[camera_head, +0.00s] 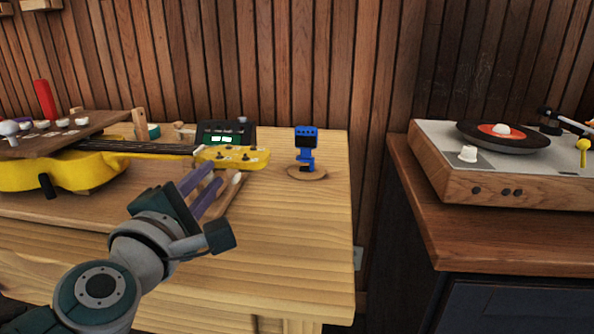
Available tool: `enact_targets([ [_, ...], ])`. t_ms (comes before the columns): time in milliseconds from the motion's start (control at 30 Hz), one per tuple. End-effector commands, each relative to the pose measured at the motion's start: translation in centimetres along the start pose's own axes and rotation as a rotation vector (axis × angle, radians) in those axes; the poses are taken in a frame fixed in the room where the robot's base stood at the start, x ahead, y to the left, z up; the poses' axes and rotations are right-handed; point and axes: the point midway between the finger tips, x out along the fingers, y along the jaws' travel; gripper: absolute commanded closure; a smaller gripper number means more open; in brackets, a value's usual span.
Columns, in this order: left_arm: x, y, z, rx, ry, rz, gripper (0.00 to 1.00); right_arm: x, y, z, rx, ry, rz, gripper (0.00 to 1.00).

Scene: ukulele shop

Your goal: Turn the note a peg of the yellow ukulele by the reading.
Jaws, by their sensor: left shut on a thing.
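The yellow ukulele (75,172) lies on the wooden table, its neck pointing right. Its headstock (232,157) has several small pegs, partly hidden. My left gripper (212,178) has its purple fingers at the headstock's near edge, shut on what appears to be a near-side peg; the fingers hide the grip, and I cannot tell which note the peg is for. A blue tuner (305,143) with a dark screen stands upright on a round wooden base right of the headstock. Its screen is too small to read. My right gripper is not in view.
A dark box with a lit green display (226,133) stands behind the headstock. A wooden stick with a pale tip (233,186) lies beside my fingers. A record player (510,165) stands on a separate cabinet at right. The table's front right is clear.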

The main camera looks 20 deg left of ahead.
Motion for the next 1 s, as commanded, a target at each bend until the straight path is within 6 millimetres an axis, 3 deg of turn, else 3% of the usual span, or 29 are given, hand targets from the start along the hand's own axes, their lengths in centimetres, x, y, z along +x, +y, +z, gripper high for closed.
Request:
enact_targets([
  [500, 0.01, -0.01, 0.01, 0.021, 0.0, 0.0, 1.0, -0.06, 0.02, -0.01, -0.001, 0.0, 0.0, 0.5],
  [533, 0.01, -0.01, 0.01, 0.021, 0.0, 0.0, 0.77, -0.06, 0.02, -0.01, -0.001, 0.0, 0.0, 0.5],
  [633, 0.01, -0.01, 0.01, 0.02, 0.0, 0.0, 0.66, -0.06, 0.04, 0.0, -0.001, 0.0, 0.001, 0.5],
  [1000, -0.76, -0.02, 0.02, 0.02, 0.0, -0.001, 0.65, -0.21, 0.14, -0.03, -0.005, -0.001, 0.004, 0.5],
])
